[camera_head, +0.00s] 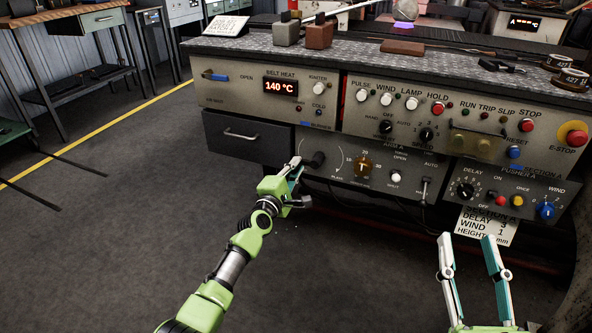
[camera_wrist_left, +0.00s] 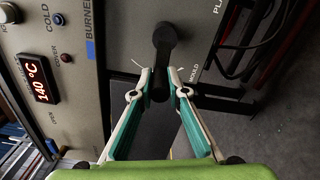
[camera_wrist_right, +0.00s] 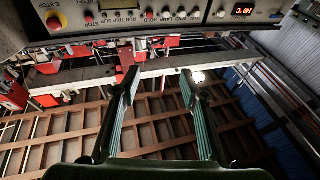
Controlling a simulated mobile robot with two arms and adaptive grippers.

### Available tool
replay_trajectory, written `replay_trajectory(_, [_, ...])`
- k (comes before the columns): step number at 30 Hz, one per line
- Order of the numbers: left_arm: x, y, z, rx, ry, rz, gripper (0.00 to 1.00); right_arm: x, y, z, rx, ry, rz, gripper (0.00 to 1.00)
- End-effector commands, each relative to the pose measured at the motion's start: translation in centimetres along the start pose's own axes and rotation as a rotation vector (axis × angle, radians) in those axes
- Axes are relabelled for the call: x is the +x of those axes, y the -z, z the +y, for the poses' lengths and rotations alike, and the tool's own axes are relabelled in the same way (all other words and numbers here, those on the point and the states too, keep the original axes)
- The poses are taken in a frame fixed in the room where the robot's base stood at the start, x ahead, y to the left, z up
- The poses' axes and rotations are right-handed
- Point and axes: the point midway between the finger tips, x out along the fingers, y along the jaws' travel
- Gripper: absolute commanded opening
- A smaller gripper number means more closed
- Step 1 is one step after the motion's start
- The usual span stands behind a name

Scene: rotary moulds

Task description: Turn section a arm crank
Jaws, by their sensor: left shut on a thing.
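The section A arm crank is a black crank on the lower ARM A panel (camera_head: 352,186). In the left wrist view the crank (camera_wrist_left: 163,38) has a rounded hub at the top and an arm reaching down between my fingertips. My left gripper (camera_head: 296,163) is at the panel's left end, by the drawer. In the left wrist view my left gripper (camera_wrist_left: 158,80) is shut on the crank's grip end. My right gripper (camera_head: 467,238) is open and empty, low in front of the PUSHER A panel (camera_head: 510,190). It also shows in the right wrist view (camera_wrist_right: 158,75) with nothing between its fingers.
A grey drawer (camera_head: 247,137) is left of the crank. A display (camera_head: 281,87) reads 140 °C. Switches and knobs line the panels, with a red E-stop (camera_head: 577,138) at far right. A paper note (camera_head: 487,227) hangs below PUSHER A. Open floor (camera_head: 110,240) lies to the left.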

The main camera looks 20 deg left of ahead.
Motion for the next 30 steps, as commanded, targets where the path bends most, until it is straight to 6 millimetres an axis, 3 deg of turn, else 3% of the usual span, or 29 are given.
replay_trajectory(6, [0.1, 0.0, -0.9, -0.188, -0.003, -0.001, 0.0, -0.6, 4.9, -0.6, 0.01, 0.012, 0.248, 0.4])
replay_trajectory(12, [0.1, 0.0, -1.4, -0.32, -0.004, -0.001, 0.0, -1.6, 8.0, -0.9, 0.016, 0.018, 0.395, 0.4])
replay_trajectory(21, [0.1, -0.1, -1.9, -0.427, -0.003, -0.002, 0.0, -2.7, 10.1, -1.1, 0.022, 0.022, 0.504, 0.4])
replay_trajectory(30, [0.1, -0.2, -1.9, -0.45, -0.003, -0.002, 0.0, -3.0, 10.5, -1.1, 0.023, 0.023, 0.525, 0.4])
